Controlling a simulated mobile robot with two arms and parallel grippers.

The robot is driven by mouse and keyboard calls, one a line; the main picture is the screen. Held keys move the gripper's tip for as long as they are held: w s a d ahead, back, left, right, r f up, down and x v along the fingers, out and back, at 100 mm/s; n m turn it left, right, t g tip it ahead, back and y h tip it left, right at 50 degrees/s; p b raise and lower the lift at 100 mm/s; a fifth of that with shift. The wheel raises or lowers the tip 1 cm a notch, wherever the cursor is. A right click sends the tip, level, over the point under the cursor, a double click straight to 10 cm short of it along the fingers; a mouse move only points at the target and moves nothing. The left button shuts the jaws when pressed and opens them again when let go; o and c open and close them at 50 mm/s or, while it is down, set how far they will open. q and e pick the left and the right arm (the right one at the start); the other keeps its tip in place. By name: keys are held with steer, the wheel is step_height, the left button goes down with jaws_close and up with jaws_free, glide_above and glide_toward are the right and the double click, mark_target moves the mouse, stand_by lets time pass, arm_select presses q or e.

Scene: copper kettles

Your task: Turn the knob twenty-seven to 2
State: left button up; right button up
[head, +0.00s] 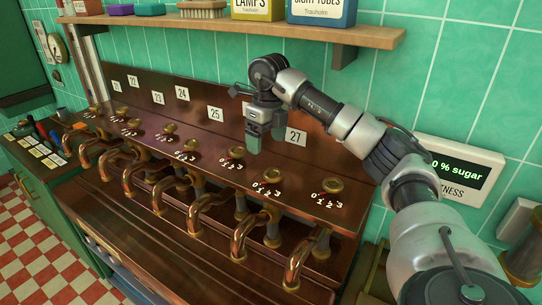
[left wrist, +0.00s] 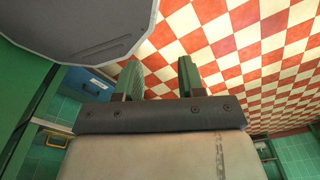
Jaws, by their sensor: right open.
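The plate marked 27 (head: 296,136) is the rightmost number on the copper-brown panel. The rightmost knob (head: 333,184), a round brass one with marks 0 to 3 around it, sits lower right of that plate and appears to be knob twenty-seven. Its pointer is too small to read. My right gripper (head: 265,138) is open and empty, pointing down above the panel, left of plate 27 and up and left of that knob, apart from it. It hides the panel behind it. My left gripper (left wrist: 162,78) is open and empty over the checkered floor; it is not in the head view.
Another brass knob (head: 272,175) is left of the rightmost one, with several more further left. Curved copper pipes (head: 245,232) line the front. A shelf (head: 230,28) with boxes runs above. A sugar display (head: 458,165) hangs at the right, partly behind my right arm.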

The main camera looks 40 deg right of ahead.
mark_target(272, 171)
steer(key=shift+s+d+f+h+p, duration=0.3)
steer(key=shift+s+f+p, duration=0.15)
steer(key=shift+s+f, duration=0.25)
step_height(272, 171, down, 3)
steer(key=shift+f+p, duration=0.1)
steer(key=shift+p, duration=0.35)
steer(key=f, duration=0.3)
steer(key=shift+w+d+p, duration=0.25)
steer(key=shift+p, duration=0.05)
steer(key=shift+f, duration=0.7)
steer(key=shift+s+a+f, duration=0.1)
steer(key=shift+a, duration=0.05)
steer(key=shift+f, duration=0.1)
steer(key=shift+c, duration=0.2)
steer(key=c, duration=0.9)
arm_select(q)
steer(key=shift+s+a+r, duration=0.1)
steer(key=shift+s+r, duration=0.1)
steer(key=shift+r, duration=0.45)
steer(key=shift+s+a+r, duration=0.1)
steer(key=shift+s+r, duration=0.05)
steer(key=shift+r, duration=0.45)
